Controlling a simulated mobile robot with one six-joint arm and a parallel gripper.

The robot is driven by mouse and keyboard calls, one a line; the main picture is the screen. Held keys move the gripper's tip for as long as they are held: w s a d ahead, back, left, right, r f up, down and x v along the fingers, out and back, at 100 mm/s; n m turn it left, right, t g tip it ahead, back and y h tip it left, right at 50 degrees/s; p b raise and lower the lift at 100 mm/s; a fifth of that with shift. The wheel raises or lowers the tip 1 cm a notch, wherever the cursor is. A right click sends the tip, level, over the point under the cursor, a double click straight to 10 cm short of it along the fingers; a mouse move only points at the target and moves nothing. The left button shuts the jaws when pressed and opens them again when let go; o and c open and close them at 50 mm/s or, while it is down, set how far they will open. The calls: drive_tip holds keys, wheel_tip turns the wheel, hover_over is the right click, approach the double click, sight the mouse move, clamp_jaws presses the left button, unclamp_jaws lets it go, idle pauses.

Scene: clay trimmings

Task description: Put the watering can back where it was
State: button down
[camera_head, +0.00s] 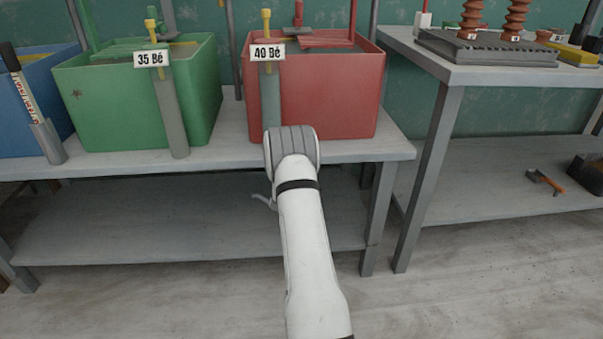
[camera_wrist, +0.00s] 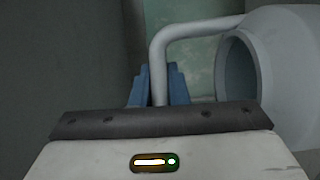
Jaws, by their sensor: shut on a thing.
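In the wrist view, the blue fingers of my gripper (camera_wrist: 159,82) are closed around the pale grey tube handle of the watering can (camera_wrist: 287,62). The handle runs down between the fingers and bends right at the top to join the can. The can's rounded body, with a dark round opening, fills the right side and is cut off by the picture edge. In the head view, my white arm reaches toward the bench below the red tub. My fingers are hidden there, and I cannot make out the can for certain.
A red tub (camera_head: 345,101) marked 40 and a green tub (camera_head: 110,108) marked 35 stand on the bench (camera_head: 225,152). A blue tub (camera_head: 45,72) is at left. The lower shelf (camera_head: 150,235) is largely clear. Another table (camera_head: 460,75) at right holds several things.

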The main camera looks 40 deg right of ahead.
wheel_tip(320, 180, down, 6)
drive_tip(key=b, duration=0.2)
drive_tip(key=shift+w+r+b, duration=0.1)
drive_tip(key=shift+b, duration=0.2)
drive_tip(key=shift+r, duration=0.1)
drive_tip(key=c, duration=1.8)
unclamp_jaws()
drive_tip(key=shift+f, duration=0.3)
drive_tip(key=o, duration=0.4)
